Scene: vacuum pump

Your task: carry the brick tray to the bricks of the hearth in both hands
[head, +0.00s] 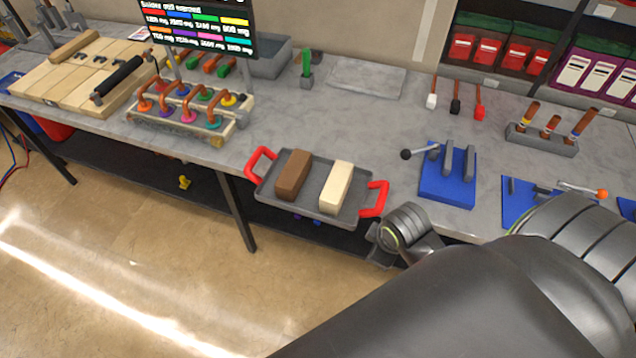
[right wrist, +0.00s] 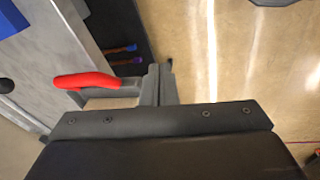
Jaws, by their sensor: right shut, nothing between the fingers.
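The dark grey brick tray (head: 312,203) sits at the front edge of the bench and partly overhangs it. It bears a brown brick (head: 293,175) and a cream brick (head: 336,187). Its red left handle (head: 261,163) is clear. Its red right handle (head: 377,198) also shows in the right wrist view (right wrist: 85,80). My right gripper (right wrist: 158,82) is shut and empty, apart from that handle and to the right of it in the right wrist view. My left gripper is out of view. Pale blocks (head: 60,88) lie at the bench's far left; I cannot tell if they are the hearth.
A rack with orange hooked rods (head: 185,115) stands left of the tray. A blue fixture (head: 447,180) stands to its right. A grey slab (head: 365,77) lies behind. The grey bench top (head: 340,125) is bare between tray and slab.

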